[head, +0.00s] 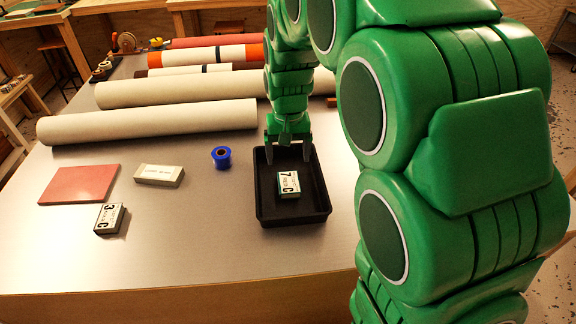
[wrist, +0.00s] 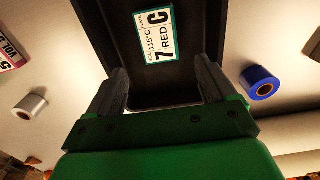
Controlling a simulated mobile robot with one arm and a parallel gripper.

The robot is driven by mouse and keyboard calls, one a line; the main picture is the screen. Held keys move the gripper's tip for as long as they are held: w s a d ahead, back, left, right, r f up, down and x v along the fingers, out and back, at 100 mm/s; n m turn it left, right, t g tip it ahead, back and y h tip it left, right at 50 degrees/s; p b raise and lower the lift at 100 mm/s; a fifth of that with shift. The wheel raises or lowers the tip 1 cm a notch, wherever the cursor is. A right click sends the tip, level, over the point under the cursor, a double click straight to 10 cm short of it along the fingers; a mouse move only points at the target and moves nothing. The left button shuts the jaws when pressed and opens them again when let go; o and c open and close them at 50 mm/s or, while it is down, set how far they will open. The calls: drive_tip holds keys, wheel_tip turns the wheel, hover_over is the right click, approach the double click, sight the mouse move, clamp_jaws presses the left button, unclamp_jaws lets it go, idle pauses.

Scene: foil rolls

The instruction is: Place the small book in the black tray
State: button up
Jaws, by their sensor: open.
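The black tray (head: 263,211) stands on the table, and its inside fills the upper middle of the wrist view (wrist: 194,20). A small, thick book-like block (head: 288,184) with a white label reading 7 and C lies flat inside it. In the wrist view its label (wrist: 155,36) reads 7 RED C with a green edge. My gripper (head: 288,150) is open and empty over the tray's far end. Its two fingers (wrist: 162,74) are apart, with the labelled block beyond the tips and not between them. A similar block marked 3 C (head: 109,218) lies on the table at left.
A red flat slab (head: 79,184), a pale box (head: 158,175) and a blue tape roll (head: 221,157) lie left of the tray. Long beige rolls (head: 150,121) lie behind. The wrist view shows a silver roll (wrist: 30,104). The front middle of the table is clear.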

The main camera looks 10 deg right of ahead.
drive_tip(key=s+d+r, duration=0.2)
drive_tip(key=s+r, duration=0.1)
drive_tip(key=s, duration=0.4)
drive_tip(key=s+d+r, duration=0.3)
drive_tip(key=s+r, duration=0.1)
drive_tip(key=s, duration=0.2)
drive_tip(key=s+d+f+g, duration=0.1)
drive_tip(key=s+d+f, duration=0.1)
drive_tip(key=s, duration=1.7)
drive_tip(key=shift+s+d+g, duration=0.3)
drive_tip(key=shift+d+g, duration=0.1)
drive_tip(key=shift+d, duration=0.15)
